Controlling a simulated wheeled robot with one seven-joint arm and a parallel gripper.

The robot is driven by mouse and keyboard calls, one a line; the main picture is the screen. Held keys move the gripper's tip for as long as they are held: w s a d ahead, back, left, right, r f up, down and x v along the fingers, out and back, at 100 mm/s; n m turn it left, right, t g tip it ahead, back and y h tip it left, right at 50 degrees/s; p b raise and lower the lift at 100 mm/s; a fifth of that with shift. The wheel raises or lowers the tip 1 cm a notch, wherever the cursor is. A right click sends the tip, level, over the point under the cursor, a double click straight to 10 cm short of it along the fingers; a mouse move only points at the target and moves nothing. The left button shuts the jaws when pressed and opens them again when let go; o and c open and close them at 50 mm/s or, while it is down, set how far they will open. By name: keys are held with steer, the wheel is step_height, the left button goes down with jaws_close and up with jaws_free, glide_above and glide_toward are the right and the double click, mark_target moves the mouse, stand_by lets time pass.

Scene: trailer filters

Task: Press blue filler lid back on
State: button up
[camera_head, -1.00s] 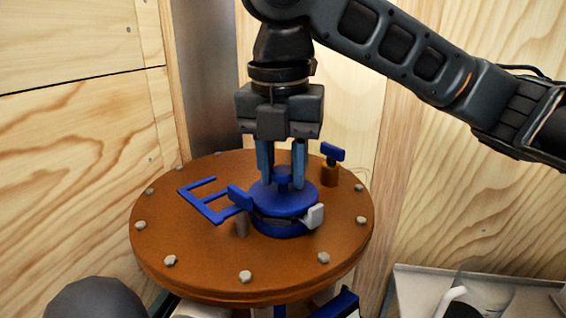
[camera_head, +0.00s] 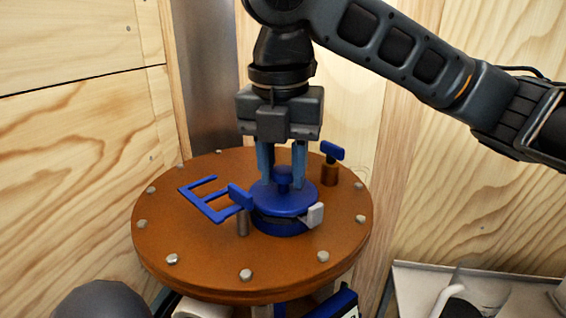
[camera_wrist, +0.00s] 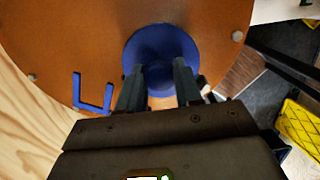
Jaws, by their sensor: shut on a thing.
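The round blue filler lid (camera_head: 270,200) sits level on the blue filler neck (camera_head: 280,226) on top of a rust-orange round cover (camera_head: 190,255). My gripper (camera_head: 283,182) points straight down over it, its two fingers shut on the lid's central knob (camera_head: 283,173). In the wrist view the lid (camera_wrist: 152,45) lies beneath the fingers of my gripper (camera_wrist: 158,82), which partly hide it and the knob. A white latch tab (camera_head: 316,214) stands at the neck's right side. Whether the lid is fully seated cannot be told.
A blue bracket-shaped handle (camera_head: 207,203) sticks out left of the lid. A blue T-handled valve (camera_head: 331,162) stands behind right. Grey bolts ring the cover. Wooden walls (camera_head: 70,120) and a metal post (camera_head: 203,80) stand close behind. A pale tray (camera_head: 500,282) is at lower right.

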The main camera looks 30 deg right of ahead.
stand_by(0.3)
steer(key=o, duration=1.6)
steer(key=shift+r+p, duration=2.35)
steer(key=shift+r, duration=1.15)
jaws_close()
